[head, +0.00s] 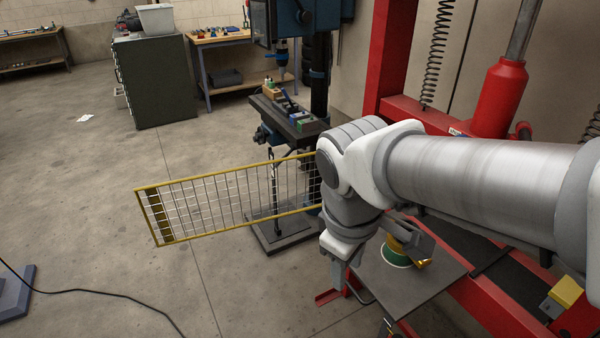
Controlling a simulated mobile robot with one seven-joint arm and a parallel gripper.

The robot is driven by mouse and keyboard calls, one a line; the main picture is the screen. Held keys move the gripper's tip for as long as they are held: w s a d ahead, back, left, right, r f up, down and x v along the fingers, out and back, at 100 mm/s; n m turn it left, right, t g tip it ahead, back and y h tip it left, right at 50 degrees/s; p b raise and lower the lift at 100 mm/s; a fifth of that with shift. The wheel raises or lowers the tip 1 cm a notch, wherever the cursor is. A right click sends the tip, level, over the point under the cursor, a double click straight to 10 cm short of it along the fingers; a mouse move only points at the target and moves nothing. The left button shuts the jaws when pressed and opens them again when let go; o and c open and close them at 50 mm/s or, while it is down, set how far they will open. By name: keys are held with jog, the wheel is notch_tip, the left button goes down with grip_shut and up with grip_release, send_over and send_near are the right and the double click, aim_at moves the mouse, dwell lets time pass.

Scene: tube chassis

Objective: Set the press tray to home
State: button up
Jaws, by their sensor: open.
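The press tray appears to be the dark flat plate (430,287) at the lower right, in front of the red press frame (483,110). A round green, white and yellow piece (396,256) stands on it, partly hidden by my wrist. My arm reaches in from the right and bends down at the elbow. My gripper (372,262) is open, pointing down by the tray's left edge. One finger shows at the left; the other side is less clear. I cannot tell whether it touches the tray, whose left part is partly hidden. No home mark can be made out.
A yellow-framed mesh guard (225,204) stands left of my wrist, before a drill press (290,115). A yellow block (568,291) sits on the press at the right. A dark cabinet (155,82) and benches stand behind.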

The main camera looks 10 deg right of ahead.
notch_tip(320, 180, down, 7)
jog(key=w+a+n+g+h+b, duration=0.1)
jog(key=w+n+g+h+b, duration=0.15)
jog(key=n, duration=0.55)
jog(key=n+t+h+b, duration=0.6)
jog(key=n+h, duration=0.5)
jog(key=n, duration=1.3)
send_near(348, 282)
jog(key=shift+g, duration=0.25)
jog(key=b+x, duration=0.4)
jog(key=x, duration=0.6)
jog(key=shift+w+f+b, duration=0.2)
jog(key=shift+f+b, duration=0.05)
jog(key=shift+b, duration=0.05)
grip_shut()
jog(key=shift+f, duration=0.1)
